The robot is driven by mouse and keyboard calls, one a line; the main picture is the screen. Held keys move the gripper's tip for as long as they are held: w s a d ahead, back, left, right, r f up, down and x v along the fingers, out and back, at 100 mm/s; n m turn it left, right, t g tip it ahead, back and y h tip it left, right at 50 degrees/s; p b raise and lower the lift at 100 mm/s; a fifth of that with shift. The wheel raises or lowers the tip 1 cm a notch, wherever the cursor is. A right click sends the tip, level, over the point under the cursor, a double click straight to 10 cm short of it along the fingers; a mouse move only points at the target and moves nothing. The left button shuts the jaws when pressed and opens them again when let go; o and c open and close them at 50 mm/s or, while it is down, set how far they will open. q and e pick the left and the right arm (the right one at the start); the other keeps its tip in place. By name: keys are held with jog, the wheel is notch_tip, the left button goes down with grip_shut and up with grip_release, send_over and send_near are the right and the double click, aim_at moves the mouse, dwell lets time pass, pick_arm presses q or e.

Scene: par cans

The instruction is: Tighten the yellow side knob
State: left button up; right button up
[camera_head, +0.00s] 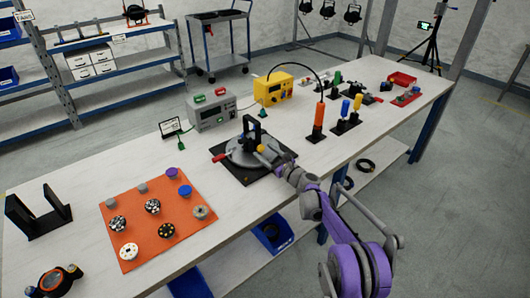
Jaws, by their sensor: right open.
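A grey round par can (241,157) with an upright black yoke (254,131) lies on a black square mat on the bench. The yellow side knob (263,148) shows small at its right side. A red knob (219,157) sticks out at its left side. My right gripper (275,158) comes from the lower right and is open close beside the yellow knob. I cannot tell whether the fingers are around the knob or touching it. My left gripper is out of view.
An orange mat (150,252) with lamp discs and caps lies to the left, near a black bracket (37,214). Behind stand a grey meter box (211,110) and a yellow box (273,87). An orange tool (318,122) and small bottles stand to the right.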

jog(key=shift+w+a, duration=0.25)
grip_shut()
jog(key=shift+m, duration=0.3)
jog(key=m+b, duration=0.2)
jog(key=shift+f+m, duration=0.15)
jog(key=shift+m, duration=0.15)
jog(key=shift+d+m+b, duration=0.1)
jog(key=shift+m+b, duration=0.95)
jog(key=shift+m, duration=0.95)
